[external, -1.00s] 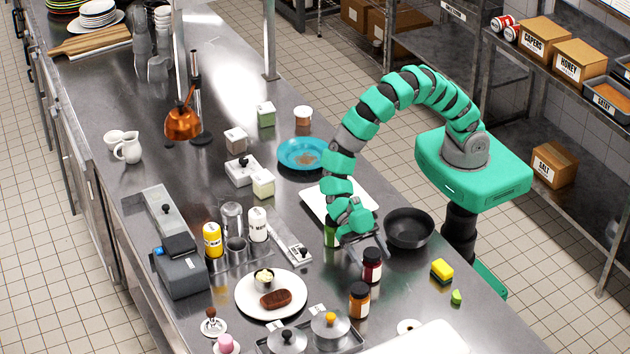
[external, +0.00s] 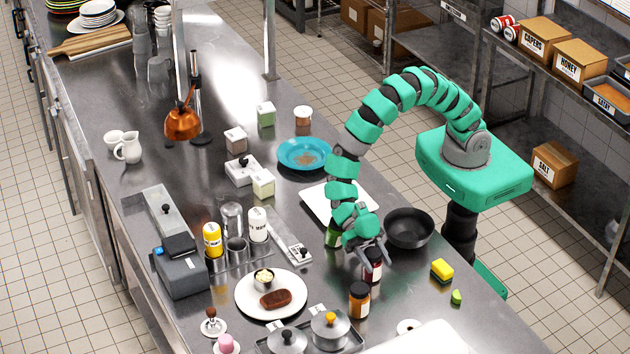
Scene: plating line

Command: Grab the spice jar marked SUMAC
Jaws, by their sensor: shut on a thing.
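A jar with dark red contents (external: 372,273) stands upright on the steel counter, right of the middle of the external view. Its label is too small to read, so I cannot confirm the word SUMAC. My gripper (external: 374,257) is over this jar with its fingers around the upper part, shut on it. The fingers and wrist partly hide the jar's top. A jar with orange-brown contents (external: 359,301) stands apart in front of it. A green jar (external: 332,236) is partly hidden behind my wrist on the left.
A black pan (external: 410,243) is close on the right of my gripper. A white plate with food (external: 246,300) lies to the left. A yellow sponge (external: 442,268) lies to the right. A white board (external: 315,209) lies behind my wrist.

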